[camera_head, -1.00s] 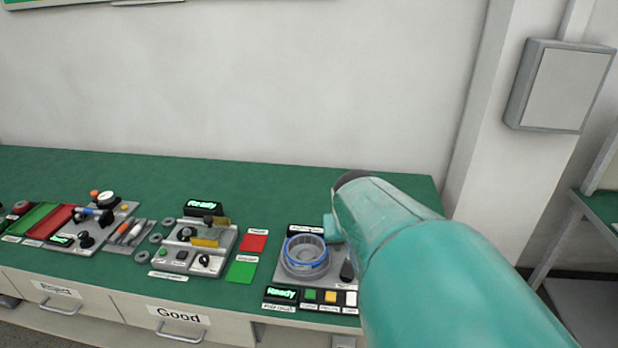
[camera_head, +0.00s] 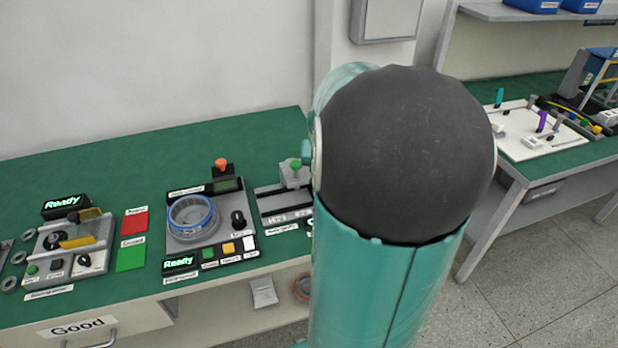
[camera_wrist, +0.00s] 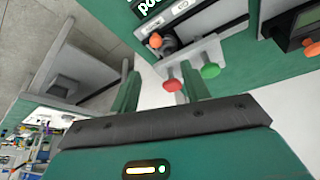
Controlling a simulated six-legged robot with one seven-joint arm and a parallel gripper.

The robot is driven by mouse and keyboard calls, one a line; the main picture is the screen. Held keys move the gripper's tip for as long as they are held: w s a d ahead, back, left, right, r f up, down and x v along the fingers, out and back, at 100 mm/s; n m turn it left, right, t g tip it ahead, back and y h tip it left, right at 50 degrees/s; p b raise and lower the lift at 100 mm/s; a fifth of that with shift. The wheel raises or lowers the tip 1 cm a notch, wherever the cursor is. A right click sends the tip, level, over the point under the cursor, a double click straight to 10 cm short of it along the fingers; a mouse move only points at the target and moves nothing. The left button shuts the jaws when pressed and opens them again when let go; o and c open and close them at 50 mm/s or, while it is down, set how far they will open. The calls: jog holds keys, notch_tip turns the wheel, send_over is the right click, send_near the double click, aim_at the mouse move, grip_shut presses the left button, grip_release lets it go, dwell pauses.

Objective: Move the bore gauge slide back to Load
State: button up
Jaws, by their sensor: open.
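The bore gauge station (camera_head: 270,200) appears to be the grey fixture right of the ring fixture in the head view, partly hidden by my arm. A green knob (camera_head: 296,163) stands on its light block. In the wrist view, a green knob (camera_wrist: 210,71) and a red knob (camera_wrist: 173,85) show near a grey bar, with an orange knob (camera_wrist: 155,40) beyond. My gripper (camera_wrist: 163,88) is open, its fingers apart. The red knob appears between the fingertips in the picture; contact cannot be told. My gripper is hidden in the head view.
The ring fixture (camera_head: 188,235) with a blue-rimmed ring and an orange knob stands left of the station. A lit display reads Ready (camera_head: 180,262). Red (camera_head: 135,220) and green (camera_head: 130,255) pads lie further left. Another bench (camera_head: 530,170) stands at right; green bench top behind the fixtures is clear.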

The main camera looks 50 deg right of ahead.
jog(key=x, duration=1.4)
jog(key=shift+s+d, duration=0.2)
jog(key=shift+d, duration=0.2)
grip_shut()
